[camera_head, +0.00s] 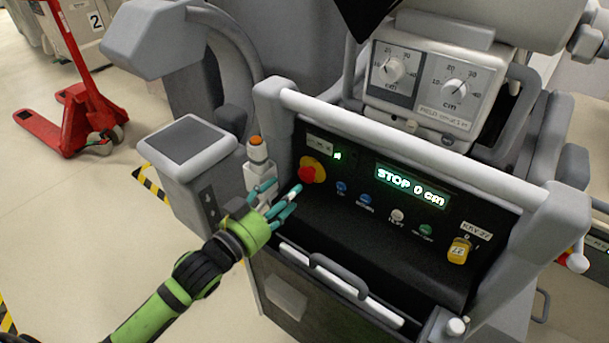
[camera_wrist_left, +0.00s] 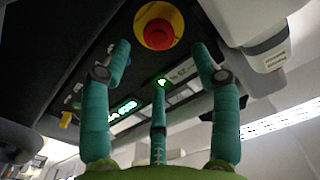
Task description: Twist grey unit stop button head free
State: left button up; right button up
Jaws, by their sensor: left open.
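The grey unit (camera_head: 282,124) has a black control panel with a green display reading "STOP 0 cm". Its stop button head (camera_head: 312,169) is red on a yellow collar, at the panel's left end. My left gripper (camera_head: 288,204), with teal fingers on a green arm, is open just below and in front of the button, apart from it. In the left wrist view the red button head (camera_wrist_left: 158,33) lies ahead, beyond the fingertips of the spread, empty fingers (camera_wrist_left: 160,75). My right gripper is in neither view.
An orange-tipped white handset (camera_head: 257,155) stands just left of the button. Blue, white and green buttons (camera_head: 365,200) and a yellow key switch (camera_head: 459,250) are further right on the panel. A white rail (camera_head: 400,155) runs above the panel. A red pallet truck (camera_head: 85,110) stands far left.

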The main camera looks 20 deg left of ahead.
aim_at(304, 176)
pick_arm(q)
jog(key=shift+x, duration=2.3)
jog(key=shift+w+d, duration=0.15)
jog(key=shift+w, duration=0.25)
jog(key=c, duration=1.1)
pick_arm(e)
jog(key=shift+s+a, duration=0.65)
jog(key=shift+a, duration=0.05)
